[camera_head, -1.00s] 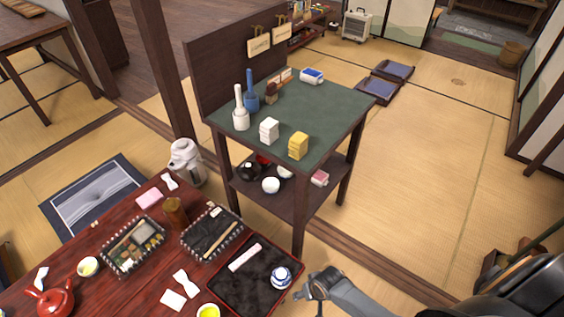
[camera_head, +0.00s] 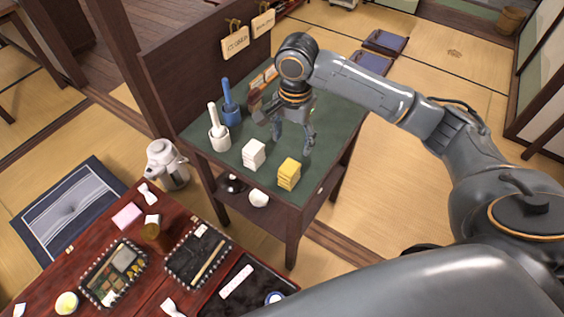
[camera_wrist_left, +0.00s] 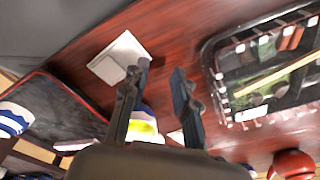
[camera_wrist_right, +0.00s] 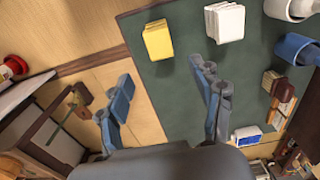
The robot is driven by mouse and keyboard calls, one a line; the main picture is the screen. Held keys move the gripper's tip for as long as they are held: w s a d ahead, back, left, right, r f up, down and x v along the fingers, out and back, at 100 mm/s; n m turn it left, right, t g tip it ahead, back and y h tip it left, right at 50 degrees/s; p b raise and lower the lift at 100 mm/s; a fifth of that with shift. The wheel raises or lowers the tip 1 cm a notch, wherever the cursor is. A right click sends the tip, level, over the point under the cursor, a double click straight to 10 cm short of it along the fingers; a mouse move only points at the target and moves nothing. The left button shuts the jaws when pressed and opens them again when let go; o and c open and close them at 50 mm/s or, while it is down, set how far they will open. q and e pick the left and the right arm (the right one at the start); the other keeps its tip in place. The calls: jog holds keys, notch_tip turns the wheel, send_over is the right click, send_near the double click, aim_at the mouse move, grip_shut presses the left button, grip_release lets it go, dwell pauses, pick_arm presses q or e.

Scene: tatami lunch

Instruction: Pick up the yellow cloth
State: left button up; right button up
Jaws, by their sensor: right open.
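The yellow cloth (camera_head: 289,174) is a folded stack at the front corner of the green-topped stand (camera_head: 326,150). It also shows in the right wrist view (camera_wrist_right: 158,40), upper middle, beyond my fingertips. My right gripper (camera_head: 292,138) is above the green top, behind the yellow cloth and the white cloth, fingers pointing down, open and empty. In the right wrist view its fingers (camera_wrist_right: 160,80) are spread apart. My left gripper (camera_wrist_left: 162,72) shows in the left wrist view, fingers apart and empty, over the red table.
A white folded cloth (camera_head: 254,154) stands left of the yellow one. A white holder (camera_head: 218,136) and a blue holder (camera_head: 229,108) stand near the wooden panel (camera_head: 185,75). The red table (camera_head: 70,265) carries trays and dishes. The tatami right of the stand is clear.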

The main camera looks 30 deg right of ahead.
aim_at(290, 167)
pick_arm(q)
jog(key=s, duration=0.3)
jog(key=shift+d+f, duration=0.1)
jog(key=shift+d, duration=0.1)
pick_arm(e)
jog(key=f, duration=0.7)
jog(key=shift+s+d+f, duration=0.1)
jog(key=shift+s, duration=0.1)
pick_arm(q)
jog(key=shift+w+d, duration=0.1)
jog(key=shift+w, duration=0.4)
pick_arm(e)
jog(key=shift+f, duration=0.5)
pick_arm(q)
jog(key=shift+w+r, duration=0.3)
jog(key=shift+w, duration=0.2)
pick_arm(e)
jog(key=f, duration=0.4)
jog(key=shift+w+a+f, duration=0.1)
jog(key=shift+a+f, duration=0.25)
jog(key=shift+f, duration=0.05)
pick_arm(q)
jog(key=shift+s, duration=0.25)
pick_arm(e)
jog(key=shift+c, duration=0.9)
pick_arm(q)
jog(key=shift+s, duration=0.1)
pick_arm(e)
jog(key=c, duration=1.1)
